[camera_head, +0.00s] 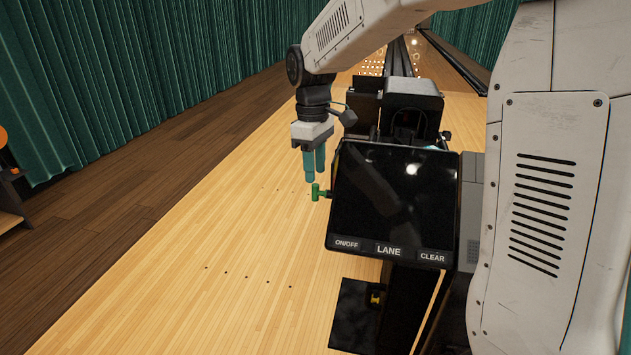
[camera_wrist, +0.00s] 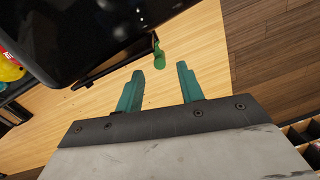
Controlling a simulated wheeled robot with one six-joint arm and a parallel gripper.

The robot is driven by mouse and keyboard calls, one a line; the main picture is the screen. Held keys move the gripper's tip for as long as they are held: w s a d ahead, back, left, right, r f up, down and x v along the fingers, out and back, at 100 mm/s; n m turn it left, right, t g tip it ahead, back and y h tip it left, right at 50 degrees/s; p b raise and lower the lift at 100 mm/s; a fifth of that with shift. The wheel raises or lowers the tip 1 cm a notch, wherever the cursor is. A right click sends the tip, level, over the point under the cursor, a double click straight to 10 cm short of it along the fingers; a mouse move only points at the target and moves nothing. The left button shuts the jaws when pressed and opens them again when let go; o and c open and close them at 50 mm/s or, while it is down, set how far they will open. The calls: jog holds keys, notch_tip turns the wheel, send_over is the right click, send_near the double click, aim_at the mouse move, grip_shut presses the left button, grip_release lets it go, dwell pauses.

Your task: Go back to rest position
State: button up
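My gripper (camera_head: 314,175) hangs pointing down, left of the black lane console (camera_head: 395,195). Its two teal fingers are apart with nothing between them; the gap shows clearly in the wrist view (camera_wrist: 160,72). A green T-shaped handle (camera_head: 318,192) sticks out from the console's left side, just below the fingertips. In the wrist view the green handle (camera_wrist: 158,54) lies just beyond the fingertips, and no contact with them is visible. The console screen is dark, with ON/OFF, LANE and CLEAR labels along its lower edge.
Black machinery (camera_head: 410,100) stands behind the console, and a black box (camera_head: 355,315) sits below it. Open wooden lane floor (camera_head: 220,240) lies to the left. A dark shelf (camera_head: 12,200) with an orange ball stands at the far left. Green curtains (camera_head: 110,80) line the back.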

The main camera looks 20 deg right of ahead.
jog(key=shift+w+r, duration=0.1)
jog(key=shift+r, duration=1.1)
jog(key=shift+s+a, duration=0.1)
jog(key=shift+s, duration=0.15)
jog(key=s+d+m+t, duration=0.2)
jog(key=s+m, duration=0.6)
jog(key=s, duration=2.1)
jog(key=shift+s+d+r+m, duration=0.3)
jog(key=shift+s+d, duration=0.05)
jog(key=shift+s, duration=0.05)
jog(key=shift+a, duration=0.1)
